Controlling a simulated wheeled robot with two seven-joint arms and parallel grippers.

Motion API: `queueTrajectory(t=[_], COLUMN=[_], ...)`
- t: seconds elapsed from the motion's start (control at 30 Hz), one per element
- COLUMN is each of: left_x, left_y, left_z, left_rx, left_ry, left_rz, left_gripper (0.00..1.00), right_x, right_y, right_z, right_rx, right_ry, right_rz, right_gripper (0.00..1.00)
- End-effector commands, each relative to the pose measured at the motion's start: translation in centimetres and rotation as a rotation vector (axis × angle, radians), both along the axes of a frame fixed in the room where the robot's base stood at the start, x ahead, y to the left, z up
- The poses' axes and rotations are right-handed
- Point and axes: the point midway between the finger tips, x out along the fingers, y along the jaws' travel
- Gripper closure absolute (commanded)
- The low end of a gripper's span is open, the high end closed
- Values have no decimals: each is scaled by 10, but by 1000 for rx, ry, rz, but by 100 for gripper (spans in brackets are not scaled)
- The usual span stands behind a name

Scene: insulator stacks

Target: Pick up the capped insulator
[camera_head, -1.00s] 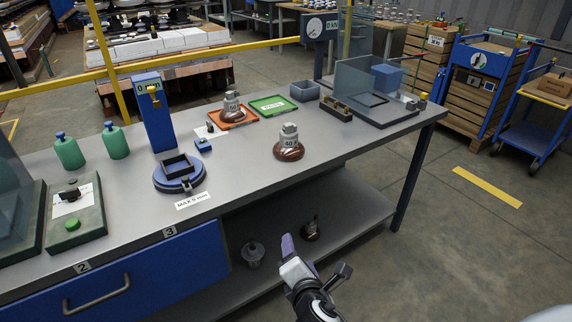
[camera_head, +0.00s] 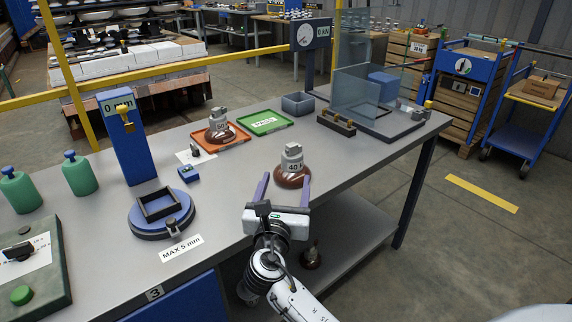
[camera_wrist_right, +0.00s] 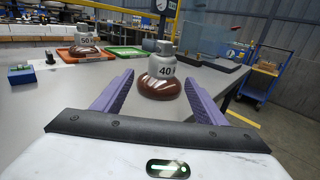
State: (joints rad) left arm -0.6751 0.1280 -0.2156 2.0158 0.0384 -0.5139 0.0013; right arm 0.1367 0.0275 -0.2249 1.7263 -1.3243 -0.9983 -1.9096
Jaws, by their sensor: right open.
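A capped insulator (camera_head: 292,166) with a brown glossy disc and a grey cap marked 40 stands upright on the grey workbench. It also shows in the right wrist view (camera_wrist_right: 160,84), ahead of the fingers. A second capped insulator (camera_head: 218,126), marked 50, stands on the orange tray (camera_head: 236,141) farther back, and shows in the right wrist view (camera_wrist_right: 86,46). My right gripper (camera_head: 284,184) is open, its two purple fingers pointing at the insulator marked 40, one toward each side of it. Nothing is between the fingertips that I can see as gripped. My left gripper is out of view.
A green tray (camera_head: 264,122) lies beside the orange one. A grey bin (camera_head: 298,104) and a clear-screened station (camera_head: 378,118) stand at the back right. Bare bench surrounds the insulator marked 40.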

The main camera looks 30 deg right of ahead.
Motion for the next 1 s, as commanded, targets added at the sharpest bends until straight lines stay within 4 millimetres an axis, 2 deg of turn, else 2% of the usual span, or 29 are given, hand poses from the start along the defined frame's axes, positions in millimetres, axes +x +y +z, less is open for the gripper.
queueTrajectory(t=[0.2, 0.33, 0.6, 0.9, 1.0], left_x=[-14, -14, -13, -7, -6], left_y=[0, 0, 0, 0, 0], left_z=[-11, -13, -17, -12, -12], left_rx=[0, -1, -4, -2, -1], left_ry=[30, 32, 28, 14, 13], left_rz=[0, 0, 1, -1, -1], left_gripper=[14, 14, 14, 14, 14], right_x=[19, 26, 54, 57, 57], right_y=[-17, -25, -51, -55, -54], right_z=[0, -2, -5, -5, -5], right_rx=[-1, -1, 1, 1, 1], right_ry=[-1, -1, -1, 0, 0], right_rz=[0, 0, 0, 1, 1], right_gripper=[34, 34, 34, 34, 50])
